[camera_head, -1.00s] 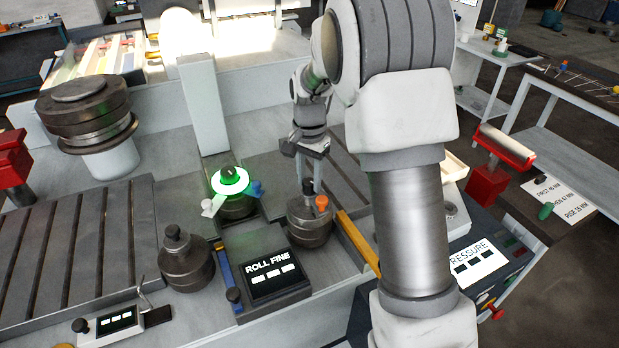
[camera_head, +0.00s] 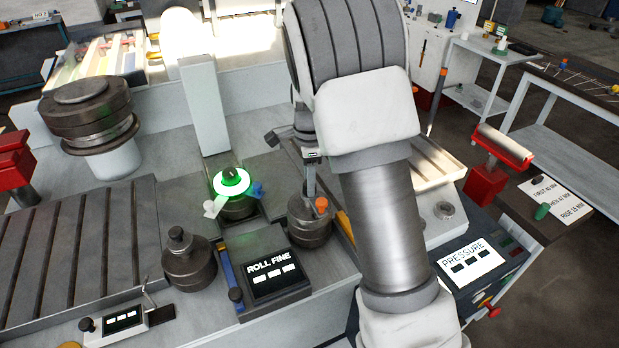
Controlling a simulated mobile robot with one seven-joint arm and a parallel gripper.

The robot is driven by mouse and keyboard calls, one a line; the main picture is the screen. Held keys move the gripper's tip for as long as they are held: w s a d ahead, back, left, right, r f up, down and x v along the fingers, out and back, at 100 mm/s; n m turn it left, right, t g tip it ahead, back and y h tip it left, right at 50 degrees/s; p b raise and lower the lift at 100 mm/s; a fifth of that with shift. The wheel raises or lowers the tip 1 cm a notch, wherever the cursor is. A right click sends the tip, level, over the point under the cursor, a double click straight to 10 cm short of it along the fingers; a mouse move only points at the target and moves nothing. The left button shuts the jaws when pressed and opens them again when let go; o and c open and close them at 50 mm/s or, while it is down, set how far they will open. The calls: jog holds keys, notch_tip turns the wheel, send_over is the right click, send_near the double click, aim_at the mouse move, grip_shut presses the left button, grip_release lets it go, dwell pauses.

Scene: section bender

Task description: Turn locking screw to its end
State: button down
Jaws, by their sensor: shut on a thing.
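A round grey steel roll (camera_head: 309,230) stands right of the ROLL FINE panel. An orange knob (camera_head: 321,204) and a dark upright knob sit on its top. My gripper (camera_head: 310,190) points straight down over this roll and is seen nearly edge-on. It is shut on the dark knob, beside the orange one. The gripper hides most of the dark knob. I cannot tell from a label which knob is the locking screw. A similar roll with a bare dark knob (camera_head: 177,238) stands to the left.
A green-lit ring (camera_head: 231,182) with white and blue tabs lies left of my gripper. The ROLL FINE panel (camera_head: 268,268) is in front. A yellow bar (camera_head: 346,226) runs close by the roll's right. The PRESSURE panel (camera_head: 472,259) stands beyond my arm.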

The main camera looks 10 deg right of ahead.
jog(key=shift+m, duration=0.5)
jog(key=shift+c, duration=2.4)
grip_release()
notch_tip(320, 180, up, 18)
jog(key=shift+f, duration=0.25)
